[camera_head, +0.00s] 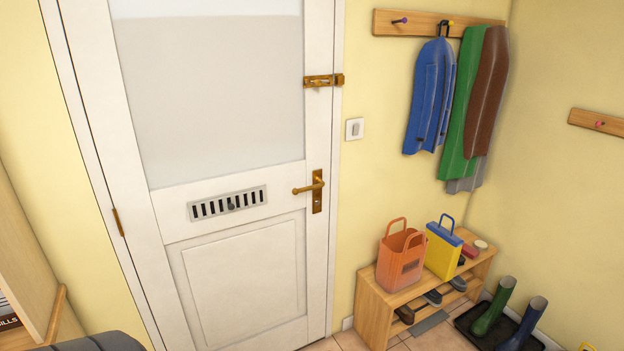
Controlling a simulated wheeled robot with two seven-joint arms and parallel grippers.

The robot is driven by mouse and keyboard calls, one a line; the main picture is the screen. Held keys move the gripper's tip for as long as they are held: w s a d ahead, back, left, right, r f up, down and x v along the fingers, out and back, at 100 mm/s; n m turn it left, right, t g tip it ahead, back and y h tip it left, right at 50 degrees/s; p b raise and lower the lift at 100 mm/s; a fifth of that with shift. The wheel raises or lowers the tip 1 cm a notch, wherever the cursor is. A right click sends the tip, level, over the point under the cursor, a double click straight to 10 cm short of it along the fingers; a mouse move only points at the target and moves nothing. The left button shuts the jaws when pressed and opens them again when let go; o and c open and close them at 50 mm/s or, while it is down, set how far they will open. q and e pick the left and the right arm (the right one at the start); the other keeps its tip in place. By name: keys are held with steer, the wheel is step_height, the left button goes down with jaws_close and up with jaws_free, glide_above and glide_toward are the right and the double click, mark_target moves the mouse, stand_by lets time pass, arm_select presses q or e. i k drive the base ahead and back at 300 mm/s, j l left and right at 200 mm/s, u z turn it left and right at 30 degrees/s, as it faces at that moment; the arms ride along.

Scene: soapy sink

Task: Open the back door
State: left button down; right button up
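The white back door (240,275) stands shut in its frame at the left centre. It has a large frosted pane (210,95) above and a panel below. A brass lever handle (308,189) sits on its right side, with the lever pointing left. A brass slide bolt (323,80) is mounted higher up at the door's right edge and reaches across to the frame. A slotted vent plate (228,203) is set in the middle rail. A hinge (118,222) shows on the left edge. Neither of my grippers is in view.
A wooden shoe bench (375,312) with an orange bag (401,258) and a yellow-blue bag (443,250) stands right of the door. Boots (493,308) stand on a dark tray. Coats (430,95) hang above. A wooden shelf unit (25,262) is at left.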

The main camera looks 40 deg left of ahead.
mark_target(186, 103)
steer(key=u, duration=1.7)
